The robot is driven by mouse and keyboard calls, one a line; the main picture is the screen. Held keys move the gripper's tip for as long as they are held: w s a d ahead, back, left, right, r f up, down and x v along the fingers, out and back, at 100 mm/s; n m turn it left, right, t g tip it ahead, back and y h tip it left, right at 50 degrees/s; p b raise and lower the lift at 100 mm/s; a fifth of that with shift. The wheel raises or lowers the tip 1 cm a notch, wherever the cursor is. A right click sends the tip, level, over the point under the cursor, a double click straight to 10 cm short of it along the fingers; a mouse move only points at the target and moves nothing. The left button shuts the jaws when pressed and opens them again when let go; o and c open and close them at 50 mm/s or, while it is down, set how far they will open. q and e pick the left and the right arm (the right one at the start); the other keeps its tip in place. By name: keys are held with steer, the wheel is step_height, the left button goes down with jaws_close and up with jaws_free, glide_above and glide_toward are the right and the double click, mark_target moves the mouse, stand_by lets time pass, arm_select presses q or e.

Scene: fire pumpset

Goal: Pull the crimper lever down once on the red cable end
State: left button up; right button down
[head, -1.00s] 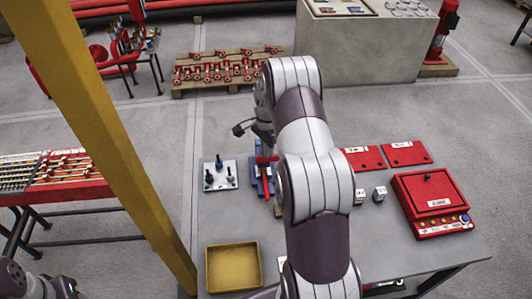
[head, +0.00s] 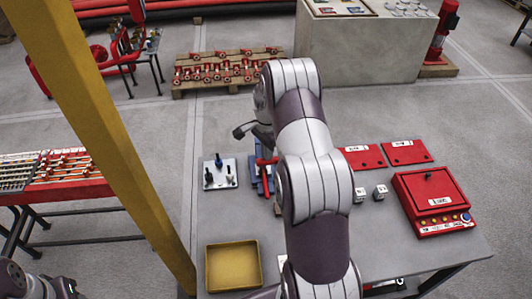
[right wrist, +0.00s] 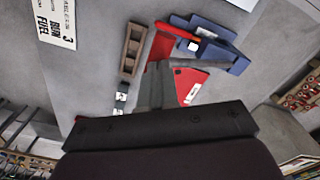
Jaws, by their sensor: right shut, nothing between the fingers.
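The crimper (head: 256,181) is a blue tool on the grey bench with a red lever (head: 266,161). My right arm partly hides it in the head view. In the right wrist view its blue body (right wrist: 228,58) is at the upper right, with a red part (right wrist: 172,42) beside it. My right gripper (right wrist: 164,82) is shut and empty. Its fingers overlap the red parts in that view; I cannot tell whether they touch. I cannot make out the red cable end for certain. My left gripper is outside the views; only part of the left arm shows at bottom left.
A pale plate with dark pegs (head: 220,183) is left of the crimper. A yellow tray (head: 234,268) is at the bench's front left. Two red plates (head: 361,158) and a red control box (head: 433,203) are at right. A yellow post (head: 113,150) crosses the left side.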

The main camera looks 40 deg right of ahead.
steer(key=shift+f+b, duration=0.3)
steer(key=shift+f, duration=0.55)
steer(key=shift+s+a+f+b, duration=0.3)
steer(key=shift+s+f, duration=0.2)
steer(key=shift+f, duration=0.25)
steer(key=shift+f, duration=0.1)
steer(key=shift+s+a+f+b, duration=0.1)
steer(key=shift+s+f+b, duration=0.15)
steer(key=shift+f+b, duration=0.3)
steer(key=shift+s+a+f+b, duration=0.1)
steer(key=shift+s+f+b, duration=0.2)
steer(key=shift+f, duration=0.45)
steer(key=shift+f, duration=0.1)
steer(key=shift+s+a+f+b, duration=0.15)
steer(key=shift+f+b, duration=0.3)
steer(key=shift+f, duration=0.25)
steer(key=shift+s+a+f+b, duration=0.1)
steer(key=shift+f+b, duration=0.35)
steer(key=shift+f, duration=0.2)
